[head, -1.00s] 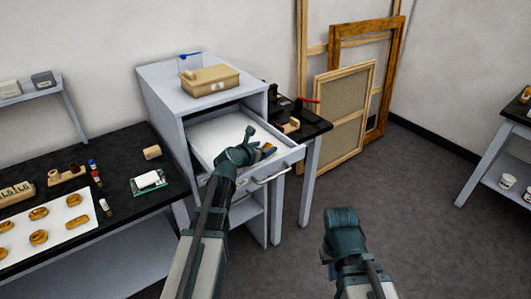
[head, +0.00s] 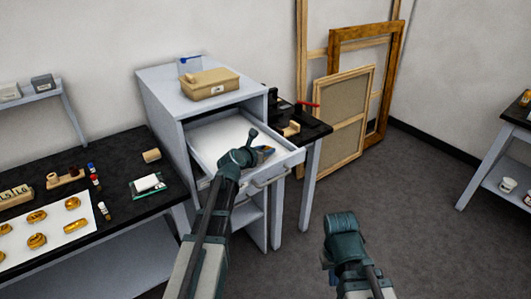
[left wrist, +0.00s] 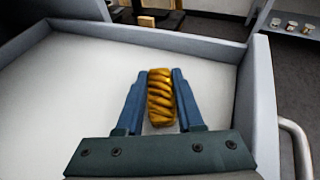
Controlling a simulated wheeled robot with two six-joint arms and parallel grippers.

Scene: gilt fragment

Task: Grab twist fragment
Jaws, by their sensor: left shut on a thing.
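The twist fragment (left wrist: 161,98) is a golden, rope-like piece with slanting ridges. In the left wrist view it sits lengthwise between the two blue fingers of my left gripper (left wrist: 160,90), which is shut on it. The white floor of the open drawer (left wrist: 60,110) lies beneath; I cannot tell whether the piece still touches it. In the head view my left gripper (head: 262,152) is over the drawer's front right part, and its arm hides most of the fragment. My right gripper (head: 342,225) hangs over bare floor at the lower middle; its fingers are hidden.
A tan box (head: 209,84) stands on the cabinet. A white sheet (head: 62,243) with several gilt pieces lies on the black table at left. Frames (head: 345,120) lean on the wall.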

